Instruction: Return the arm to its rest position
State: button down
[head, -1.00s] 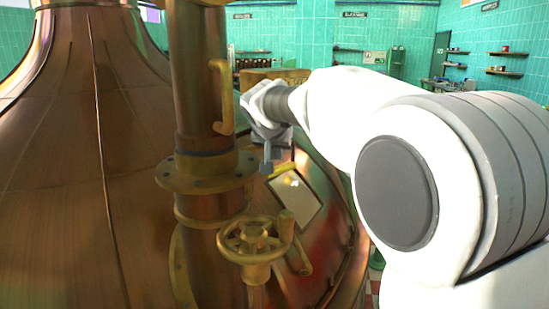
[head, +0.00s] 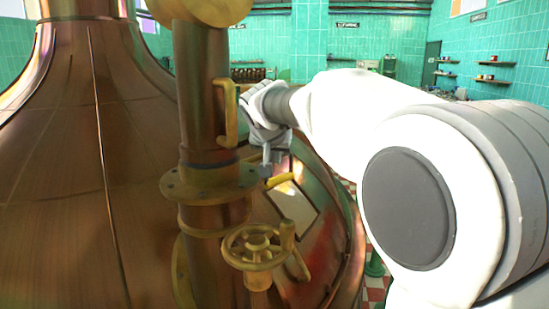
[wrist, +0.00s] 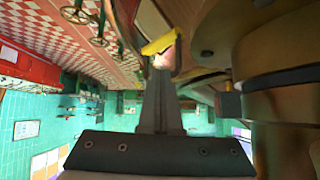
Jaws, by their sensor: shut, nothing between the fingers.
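My gripper (head: 268,172) is at the end of my white arm, beside the right side of the brass pipe (head: 203,90) and above the sloping copper kettle (head: 60,180). In the wrist view the grey fingers (wrist: 160,78) are together with nothing between them. A yellow handle (head: 281,180) on a pale hatch panel (head: 294,203) lies just below the fingertips in the head view. In the wrist view the yellow piece (wrist: 158,45) shows just past the fingertips; I cannot tell whether they touch it.
A brass handwheel (head: 257,248) sits low in front of the pipe. A brass grip (head: 228,115) sticks out of the pipe close to my wrist. The pipe's flange (head: 208,182) is left of the fingers. Green tiled walls and shelves (head: 493,80) stand far behind.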

jog(key=s+d+f+n+g, duration=0.1)
jog(key=s+d, duration=0.4)
jog(key=s, duration=0.5)
jog(key=s+d+f+g, duration=0.1)
jog(key=s+d+f, duration=0.1)
jog(key=s+d, duration=0.5)
jog(key=s+f+g, duration=0.1)
jog(key=s+f, duration=0.3)
jog(key=s, duration=0.6)
jog(key=s+f+n+g+y, duration=0.1)
jog(key=s+f, duration=0.4)
jog(key=s, duration=0.5)
jog(key=shift+d+f+n, duration=0.15)
jog(key=shift+d+n, duration=0.1)
jog(key=shift+n, duration=0.05)
